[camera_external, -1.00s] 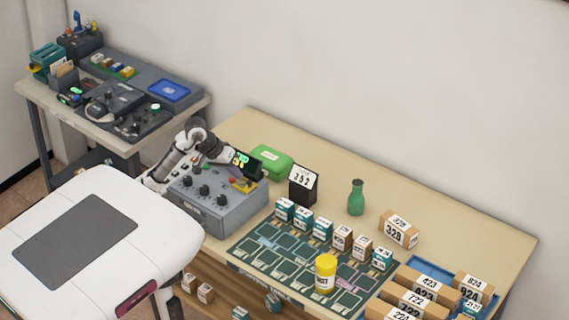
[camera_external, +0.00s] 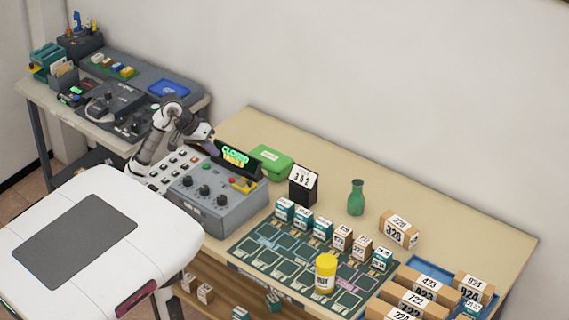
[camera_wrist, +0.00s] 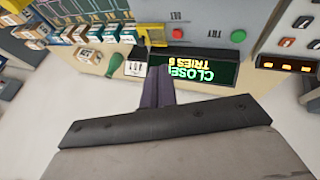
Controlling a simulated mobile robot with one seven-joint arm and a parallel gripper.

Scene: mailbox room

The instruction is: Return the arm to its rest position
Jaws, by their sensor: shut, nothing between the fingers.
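My arm (camera_external: 150,145) rises from my white base and bends over the left part of the long table. My gripper (camera_external: 205,143) is above the back of the grey control box (camera_external: 225,215), behind its lit green display (camera_external: 236,157). In the wrist view the fingers of my gripper (camera_wrist: 160,75) are together and empty, pointing toward the box's display (camera_wrist: 205,68). The display reads "CLOSED" with a "TRIES" line below it; the number is hard to read. The fingers appear apart from the box.
A green case (camera_external: 270,160), a black number stand (camera_external: 303,187) and a green bottle (camera_external: 356,198) stand behind and right of the box. Several small numbered boxes and a yellow canister (camera_external: 325,274) are on the green board (camera_external: 290,262). A second table (camera_external: 40,98) is at the left.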

